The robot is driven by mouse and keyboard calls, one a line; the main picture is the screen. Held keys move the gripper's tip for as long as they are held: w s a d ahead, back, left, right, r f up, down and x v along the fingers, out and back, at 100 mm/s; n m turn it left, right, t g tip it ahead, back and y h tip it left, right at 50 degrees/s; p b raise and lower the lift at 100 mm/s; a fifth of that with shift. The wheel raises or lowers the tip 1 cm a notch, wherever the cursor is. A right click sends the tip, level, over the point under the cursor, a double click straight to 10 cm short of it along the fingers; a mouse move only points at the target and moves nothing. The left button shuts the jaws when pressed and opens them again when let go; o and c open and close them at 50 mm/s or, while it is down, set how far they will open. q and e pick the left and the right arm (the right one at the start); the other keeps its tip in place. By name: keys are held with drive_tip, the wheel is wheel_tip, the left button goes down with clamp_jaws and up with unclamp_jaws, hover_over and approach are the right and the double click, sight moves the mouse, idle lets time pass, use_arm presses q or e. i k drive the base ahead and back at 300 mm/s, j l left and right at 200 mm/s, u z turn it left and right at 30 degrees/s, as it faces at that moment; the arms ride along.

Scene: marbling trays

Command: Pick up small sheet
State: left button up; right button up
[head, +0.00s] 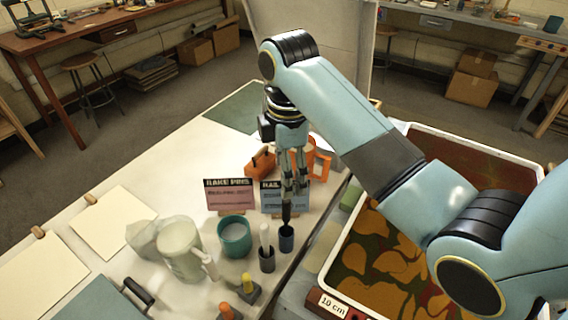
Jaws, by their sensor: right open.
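Two pale cream sheets lie flat on the left of the white table, each with a small wooden knob at its edge. One sheet (112,224) is nearer the middle; the other sheet (42,278) is at the left edge, partly cut off by the frame. I cannot tell for certain which is the small one. My right gripper (291,192) points down above the table's right side, well to the right of both sheets. My left gripper is out of view.
A teal cup (234,237), a white jug (180,250), a dark holder (267,261) and orange and yellow-topped pieces crowd the table's middle. A pink sign (229,197) stands behind. A marbling tray (334,287) is at the right, under my arm. Bare table lies left of the signs.

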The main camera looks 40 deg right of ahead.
sight(102, 225)
drive_tip(key=k+j, duration=0.8)
drive_tip(key=k, duration=0.05)
